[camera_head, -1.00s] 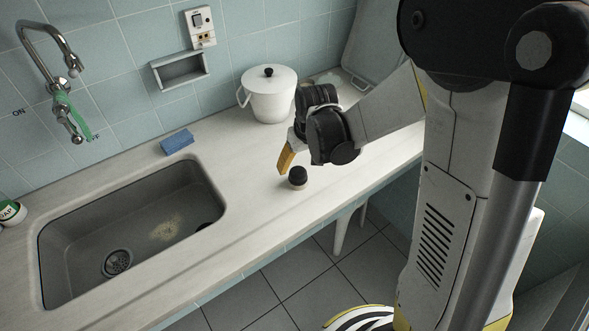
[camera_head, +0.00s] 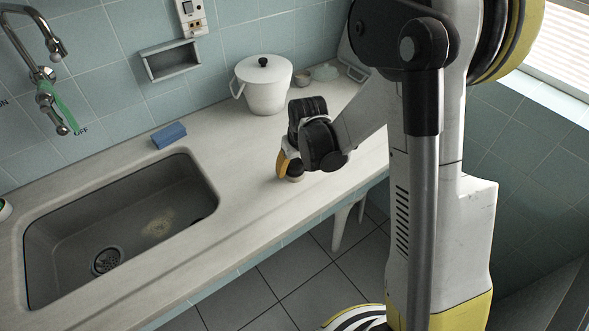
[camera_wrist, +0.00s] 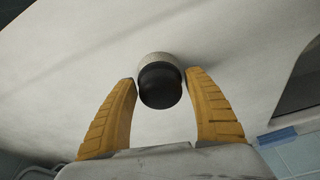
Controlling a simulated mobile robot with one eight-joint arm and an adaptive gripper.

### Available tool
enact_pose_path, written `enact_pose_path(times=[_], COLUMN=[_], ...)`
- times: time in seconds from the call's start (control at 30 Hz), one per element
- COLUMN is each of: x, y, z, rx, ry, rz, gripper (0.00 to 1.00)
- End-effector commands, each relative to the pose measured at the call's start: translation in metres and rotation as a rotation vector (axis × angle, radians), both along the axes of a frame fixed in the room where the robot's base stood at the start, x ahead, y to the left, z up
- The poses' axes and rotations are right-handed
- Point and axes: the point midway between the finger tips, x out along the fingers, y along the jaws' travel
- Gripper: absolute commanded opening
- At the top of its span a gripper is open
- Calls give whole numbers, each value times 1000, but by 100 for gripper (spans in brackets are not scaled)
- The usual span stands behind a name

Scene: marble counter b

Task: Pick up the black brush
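The black brush (camera_wrist: 160,86) has a round black top and a pale base. It stands on the counter. In the head view my gripper partly hides it, and its pale base (camera_head: 294,178) shows below. My gripper (camera_wrist: 162,78) is open, with one yellow finger on each side of the brush. Gaps show between the fingers and the brush in the wrist view. In the head view my gripper (camera_head: 284,168) is low over the counter at the brush.
A sink (camera_head: 120,225) lies to the left, with a blue sponge (camera_head: 169,135) behind it. A white lidded pot (camera_head: 265,88) stands behind my gripper. The counter's front edge is close to the brush. The counter between sink and brush is clear.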

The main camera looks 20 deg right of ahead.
Motion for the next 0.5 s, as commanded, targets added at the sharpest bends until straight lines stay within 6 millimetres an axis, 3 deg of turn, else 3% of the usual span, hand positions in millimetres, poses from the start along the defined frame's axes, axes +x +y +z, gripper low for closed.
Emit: enact_pose_path(times=[0.03,0.1,0.5], x=[0,0,0], y=[0,0,0], z=[0,0,0], rx=[0,0,0], ry=[0,0,0], rz=[0,0,0], gripper=[42,21,19])
